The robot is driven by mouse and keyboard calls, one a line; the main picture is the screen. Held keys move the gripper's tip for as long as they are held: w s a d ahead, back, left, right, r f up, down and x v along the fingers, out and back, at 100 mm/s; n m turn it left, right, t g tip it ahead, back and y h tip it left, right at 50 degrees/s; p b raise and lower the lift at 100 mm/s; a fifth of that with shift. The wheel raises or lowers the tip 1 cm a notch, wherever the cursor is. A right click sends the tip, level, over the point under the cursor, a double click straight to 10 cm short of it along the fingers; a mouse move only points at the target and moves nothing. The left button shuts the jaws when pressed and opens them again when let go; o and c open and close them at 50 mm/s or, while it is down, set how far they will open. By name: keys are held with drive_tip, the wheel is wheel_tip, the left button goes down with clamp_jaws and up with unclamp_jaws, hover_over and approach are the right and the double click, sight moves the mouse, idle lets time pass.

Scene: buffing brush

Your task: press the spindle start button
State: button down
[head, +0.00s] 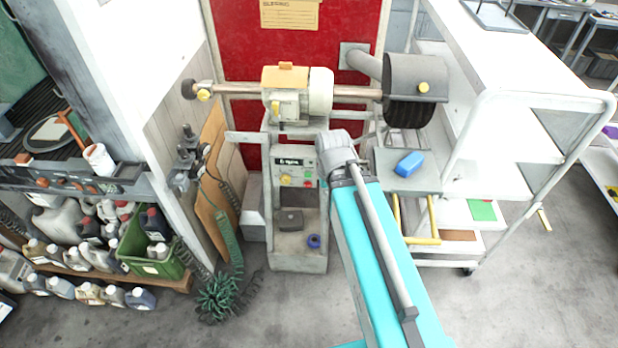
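The buffing machine (298,92) stands in front of a red panel, with a motor and a long horizontal spindle. Its control box (294,166) is on the front of the pedestal, below the motor. The fingers of my gripper are hidden or too small to make out. I see no contact with the buttons.
A dark brush wheel (408,112) sits under a grey hood at the spindle's right end. A white trolley (535,130) stands right. Bottles, a green crate (150,258) and a coiled hose (222,295) are left.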

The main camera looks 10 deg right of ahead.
wheel_tip(320, 180, down, 7)
drive_tip(key=b, duration=0.6)
drive_tip(key=shift+r, duration=0.15)
